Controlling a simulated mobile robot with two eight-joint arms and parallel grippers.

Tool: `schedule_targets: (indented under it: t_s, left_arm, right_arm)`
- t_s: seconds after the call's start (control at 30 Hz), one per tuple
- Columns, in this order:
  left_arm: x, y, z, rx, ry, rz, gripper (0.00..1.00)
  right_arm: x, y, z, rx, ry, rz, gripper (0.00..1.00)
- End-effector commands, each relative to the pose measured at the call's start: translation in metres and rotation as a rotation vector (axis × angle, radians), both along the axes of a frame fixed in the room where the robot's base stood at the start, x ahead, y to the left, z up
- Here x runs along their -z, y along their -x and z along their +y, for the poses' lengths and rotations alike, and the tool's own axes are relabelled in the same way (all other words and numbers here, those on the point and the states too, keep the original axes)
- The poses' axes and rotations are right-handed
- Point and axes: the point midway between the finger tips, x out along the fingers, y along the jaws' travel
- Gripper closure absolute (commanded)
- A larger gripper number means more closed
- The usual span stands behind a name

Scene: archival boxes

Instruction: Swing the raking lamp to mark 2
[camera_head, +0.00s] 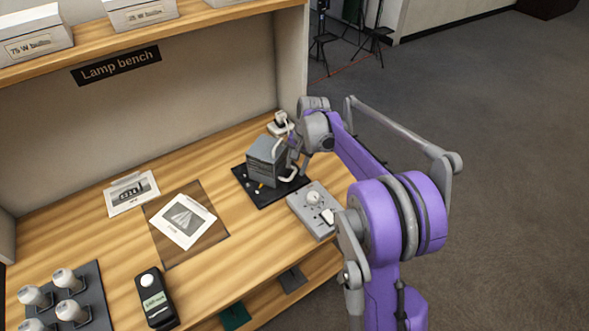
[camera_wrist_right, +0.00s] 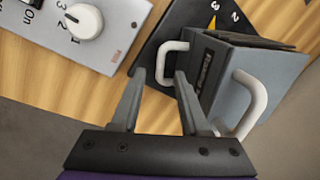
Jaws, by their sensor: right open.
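The raking lamp (camera_head: 261,161) is a grey box with white handles. It stands on a black base plate (camera_head: 262,198) on the bench. In the right wrist view the lamp (camera_wrist_right: 232,92) has one white handle (camera_wrist_right: 164,48) close beyond my fingertips and another (camera_wrist_right: 262,92) to the right. A yellow pointer (camera_wrist_right: 212,23) and the numerals 2 and 3 show on the plate behind it. I cannot tell exactly which mark it points at. My right gripper (camera_wrist_right: 158,77) is open with nothing held, beside the lamp. In the head view the arm partly hides the lamp. My left gripper is out of view.
A grey control box (camera_head: 309,213) with a white knob (camera_wrist_right: 84,21) stands close beside the plate. Photo prints (camera_head: 183,222), a handheld meter (camera_head: 155,298) and several bulbs (camera_head: 66,280) lie to the left. A shelf (camera_head: 205,21) with boxes overhangs the back.

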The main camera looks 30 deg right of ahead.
Motion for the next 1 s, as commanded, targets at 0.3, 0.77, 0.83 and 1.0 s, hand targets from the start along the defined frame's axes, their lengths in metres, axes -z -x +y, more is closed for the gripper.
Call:
schedule_targets:
  t_s: [0.3, 0.77, 0.83, 1.0]
  left_arm:
    - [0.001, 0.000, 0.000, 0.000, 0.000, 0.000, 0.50]
    - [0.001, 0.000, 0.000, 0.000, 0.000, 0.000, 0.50]
    - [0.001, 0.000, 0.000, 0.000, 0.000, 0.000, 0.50]
    - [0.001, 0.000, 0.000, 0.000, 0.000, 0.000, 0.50]
  right_arm:
    - [0.021, -0.004, 0.002, -0.001, 0.001, -0.001, 0.55]
    - [0.021, -0.003, 0.002, -0.001, 0.001, -0.001, 1.00]
    - [0.021, -0.003, 0.002, -0.001, 0.001, -0.001, 1.00]
    - [0.020, -0.003, 0.002, -0.001, 0.001, -0.001, 1.00]
